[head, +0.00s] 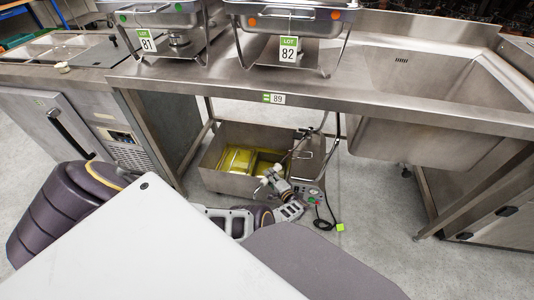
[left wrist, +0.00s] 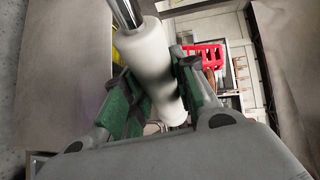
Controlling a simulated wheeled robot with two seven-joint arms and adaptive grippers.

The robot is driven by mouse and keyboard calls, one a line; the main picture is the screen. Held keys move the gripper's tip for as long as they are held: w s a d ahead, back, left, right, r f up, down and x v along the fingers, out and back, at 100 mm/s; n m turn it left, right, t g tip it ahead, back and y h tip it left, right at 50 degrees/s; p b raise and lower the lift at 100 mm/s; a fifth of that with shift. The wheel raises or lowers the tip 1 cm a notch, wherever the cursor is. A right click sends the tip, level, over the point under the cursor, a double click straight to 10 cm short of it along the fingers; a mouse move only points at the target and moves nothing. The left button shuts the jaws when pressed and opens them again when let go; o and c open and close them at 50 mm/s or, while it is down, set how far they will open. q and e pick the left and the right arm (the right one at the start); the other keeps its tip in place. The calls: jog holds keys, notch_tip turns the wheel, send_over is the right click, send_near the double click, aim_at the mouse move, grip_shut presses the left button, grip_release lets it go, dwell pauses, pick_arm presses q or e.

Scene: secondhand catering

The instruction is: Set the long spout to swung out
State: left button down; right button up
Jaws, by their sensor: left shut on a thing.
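The long spout (left wrist: 149,48) shows in the left wrist view as a bright metal tube running into a thick white sleeve. My left gripper (left wrist: 154,82) has its green-padded fingers on either side of the white sleeve and is shut on it. In the head view my left gripper (head: 272,180) is low, at the front right of an open metal tank (head: 222,180) under the counter. The spout is small there and partly hidden by the gripper, so I cannot tell its exact angle. My right gripper is not in view.
The tank holds yellow liquid or yellow-lined basins. A small control box (head: 313,197) with a black cable lies beside it on the floor. The steel counter (head: 205,86) overhangs the tank, with a sink (head: 430,90) at right. Clear floor (head: 375,210) lies to the right.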

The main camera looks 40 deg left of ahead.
pick_arm(q)
jog(key=shift+w+d+r, duration=0.1)
jog(key=shift+w+d, duration=0.1)
jog(key=shift+d, duration=0.15)
jog(key=shift+d, duration=0.1)
jog(key=c, duration=1.1)
grip_release()
jog(key=shift+d, duration=0.1)
jog(key=shift+s, duration=0.1)
jog(key=shift+s+a, duration=0.1)
jog(key=shift+a, duration=0.1)
jog(key=shift+a, duration=0.1)
